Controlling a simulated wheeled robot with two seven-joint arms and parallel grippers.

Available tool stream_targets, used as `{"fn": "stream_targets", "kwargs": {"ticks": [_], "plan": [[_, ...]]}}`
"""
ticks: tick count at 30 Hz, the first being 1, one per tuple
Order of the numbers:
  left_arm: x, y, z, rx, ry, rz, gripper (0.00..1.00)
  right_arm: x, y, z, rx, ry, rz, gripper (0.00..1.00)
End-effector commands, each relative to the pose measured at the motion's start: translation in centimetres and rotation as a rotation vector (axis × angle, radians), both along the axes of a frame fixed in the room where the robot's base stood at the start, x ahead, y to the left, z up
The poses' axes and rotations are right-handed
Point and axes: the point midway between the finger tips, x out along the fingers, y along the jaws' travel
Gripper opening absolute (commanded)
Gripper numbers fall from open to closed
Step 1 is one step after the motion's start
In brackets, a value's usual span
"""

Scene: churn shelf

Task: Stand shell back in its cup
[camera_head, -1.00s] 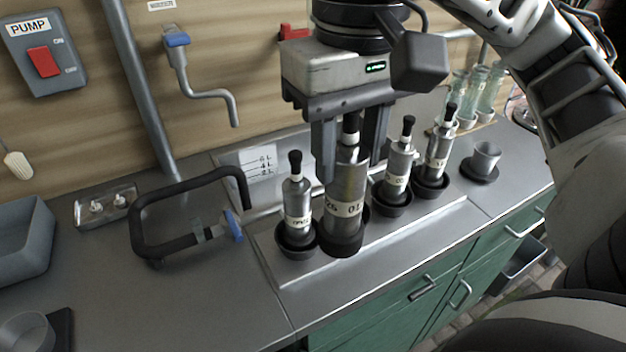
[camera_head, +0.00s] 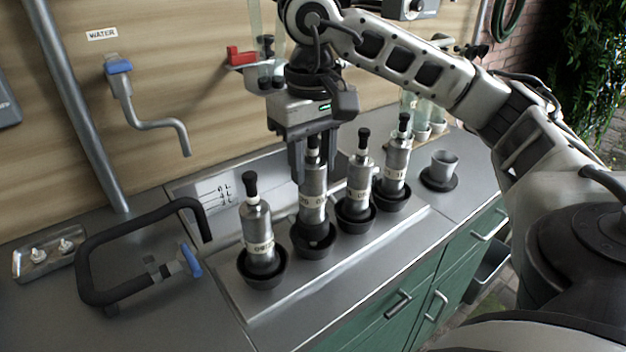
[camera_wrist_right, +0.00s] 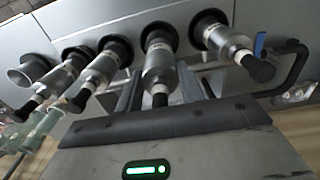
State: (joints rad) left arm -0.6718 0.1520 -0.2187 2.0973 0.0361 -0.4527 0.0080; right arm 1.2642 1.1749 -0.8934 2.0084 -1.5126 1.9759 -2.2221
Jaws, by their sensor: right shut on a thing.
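My right gripper (camera_head: 312,172) is shut on the upper part of a silver shell (camera_head: 313,200) with a black knob, second from the left in the row. The held shell stands about upright, its dark lower end at the black cup (camera_head: 313,246); I cannot tell if it is fully seated. In the right wrist view the held shell (camera_wrist_right: 158,72) lies between the two fingers, its base end at a black cup (camera_wrist_right: 158,33). Other shells stand in their own cups: one at the left (camera_head: 257,228) and two at the right (camera_head: 359,183), (camera_head: 396,163). My left gripper is out of view.
A black-handled frame (camera_head: 135,210) with a blue clip lies left of the row. A metal cup (camera_head: 444,165) on a dark base stands at the right. A blue-handled tap (camera_head: 118,68) is on the wall. Bare counter (camera_head: 180,310) shows at front left.

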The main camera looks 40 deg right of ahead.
Motion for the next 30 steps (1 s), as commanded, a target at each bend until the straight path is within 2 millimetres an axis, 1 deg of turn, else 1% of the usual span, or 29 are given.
{"fn": "stream_targets", "kwargs": {"ticks": [3,6,9,15,19,20,21,22,30], "plan": [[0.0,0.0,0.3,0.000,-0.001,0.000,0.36,0.1,-0.3,-1.8,-0.003,0.004,-0.002,0.00],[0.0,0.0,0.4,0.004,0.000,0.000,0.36,0.1,-0.2,-2.9,-0.001,0.002,-0.001,0.00],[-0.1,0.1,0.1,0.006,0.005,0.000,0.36,0.1,-0.2,-3.3,-0.001,0.000,-0.001,0.00],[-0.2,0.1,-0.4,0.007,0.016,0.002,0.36,0.1,-0.2,-3.3,0.000,-0.001,-0.001,0.00],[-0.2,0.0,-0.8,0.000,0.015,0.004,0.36,0.1,-0.2,-3.8,0.000,-0.001,-0.001,0.00],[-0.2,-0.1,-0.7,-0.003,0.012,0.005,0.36,0.1,-0.2,-3.8,0.000,0.001,-0.001,0.41],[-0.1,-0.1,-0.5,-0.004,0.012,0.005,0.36,0.1,-0.2,-3.7,0.000,0.001,-0.001,0.52],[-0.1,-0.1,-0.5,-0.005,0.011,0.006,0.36,0.1,-0.2,-3.7,0.000,0.001,-0.001,0.60],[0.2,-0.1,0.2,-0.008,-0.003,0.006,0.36,0.1,-0.1,-3.6,0.000,0.001,-0.001,0.60]]}}
